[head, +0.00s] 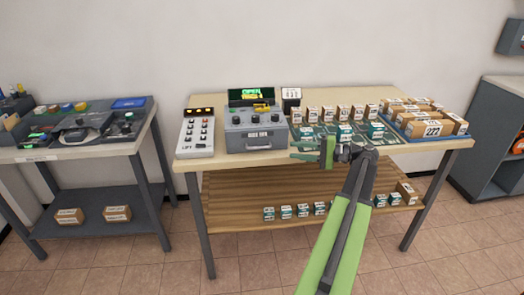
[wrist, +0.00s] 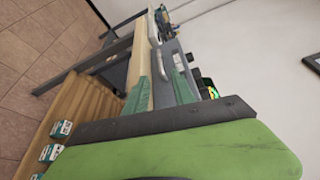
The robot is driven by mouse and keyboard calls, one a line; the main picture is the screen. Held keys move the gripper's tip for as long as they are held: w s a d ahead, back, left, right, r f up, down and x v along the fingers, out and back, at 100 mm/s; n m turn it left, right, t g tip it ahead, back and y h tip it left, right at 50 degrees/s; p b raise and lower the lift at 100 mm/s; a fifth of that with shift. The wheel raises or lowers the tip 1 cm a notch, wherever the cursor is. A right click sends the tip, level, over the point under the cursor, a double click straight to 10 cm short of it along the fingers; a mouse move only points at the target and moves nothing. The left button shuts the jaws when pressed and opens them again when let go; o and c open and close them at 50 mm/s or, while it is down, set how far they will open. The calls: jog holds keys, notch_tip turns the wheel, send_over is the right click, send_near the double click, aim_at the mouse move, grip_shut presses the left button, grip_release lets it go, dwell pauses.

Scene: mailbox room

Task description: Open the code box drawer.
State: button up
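The code box (head: 256,122) is a grey box on the table, with round dials on its face and a lit green and yellow display (head: 251,97) above. Its drawer front with a handle (head: 258,147) is low on the face and looks shut. In the wrist view the grey box (wrist: 170,50) appears sideways beyond the fingers, partly hidden. My gripper (head: 302,150) is right of the box, in front of the table edge, pointing left. Its two teal fingers show apart in the wrist view (wrist: 163,88), with nothing clearly between them. It is not touching the box.
A keypad panel labelled LIFT (head: 196,134) stands left of the box. Several small cartons (head: 343,113) and a blue tray (head: 392,129) of parcels are to the right. A wooden shelf (head: 240,200) lies below. Another table (head: 75,151) is at left.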

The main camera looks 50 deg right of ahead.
aim_at(255, 130)
jog(key=b+x, duration=0.1)
jog(key=x, duration=1.2)
jog(key=shift+w, duration=0.15)
grip_shut()
dwell(0.7)
